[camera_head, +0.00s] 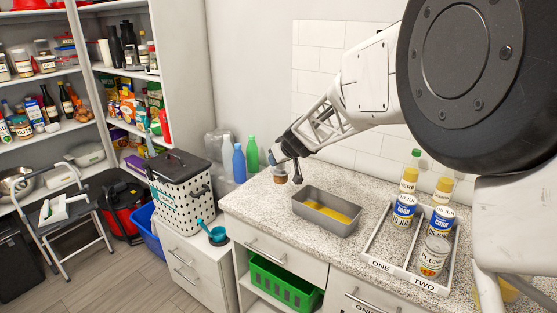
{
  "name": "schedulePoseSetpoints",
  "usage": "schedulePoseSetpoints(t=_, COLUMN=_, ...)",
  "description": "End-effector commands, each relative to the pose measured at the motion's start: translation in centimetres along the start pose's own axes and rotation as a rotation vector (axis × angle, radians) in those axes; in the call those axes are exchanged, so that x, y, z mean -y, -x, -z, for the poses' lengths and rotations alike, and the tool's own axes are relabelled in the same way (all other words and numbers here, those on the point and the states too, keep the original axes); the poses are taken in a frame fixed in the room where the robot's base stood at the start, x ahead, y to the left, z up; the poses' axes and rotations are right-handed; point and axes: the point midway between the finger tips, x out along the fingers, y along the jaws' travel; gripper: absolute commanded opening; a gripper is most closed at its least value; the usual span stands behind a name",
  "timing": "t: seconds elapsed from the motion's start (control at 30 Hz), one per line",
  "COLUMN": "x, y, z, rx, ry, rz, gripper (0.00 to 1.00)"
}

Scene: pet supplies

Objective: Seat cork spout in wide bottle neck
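My gripper (286,162) is over the back left part of the counter, small in view and partly hidden by its own dark body. A small brown, cork-coloured piece (280,178) shows just under the fingertips. I cannot tell whether it is the cork spout, whether the fingers hold it, or whether it touches the counter. A blue bottle (239,164) and a green bottle (252,155) stand left of the gripper, near the counter's far left edge. No wide bottle neck can be made out clearly.
A grey metal pan (341,226) with yellow contents sits on the speckled counter (265,218). A white divided tray (374,255) marked ONE and TWO holds cans and bottles at right. A white dotted basket (178,196) and a teal scoop (216,234) are at left.

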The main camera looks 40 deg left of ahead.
Motion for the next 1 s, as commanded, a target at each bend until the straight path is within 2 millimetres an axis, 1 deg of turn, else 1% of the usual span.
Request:
schedulePoseSetpoints(t=0.27, x=-0.3, y=0.2, z=-0.1, rx=0.000, ry=-0.001, rz=-0.001, gripper=0.08)
schedulePoseSetpoints(t=0.47, x=-1.9, y=1.5, z=-0.8, rx=0.003, ry=-0.002, rz=-0.004, gripper=0.08)
schedulePoseSetpoints(t=0.67, x=-5.1, y=4.3, z=-2.3, rx=0.010, ry=-0.006, rz=-0.008, gripper=0.08)
schedulePoseSetpoints(t=1.0, x=-11.3, y=10.7, z=-6.1, rx=0.025, ry=-0.012, rz=-0.012, gripper=0.08)
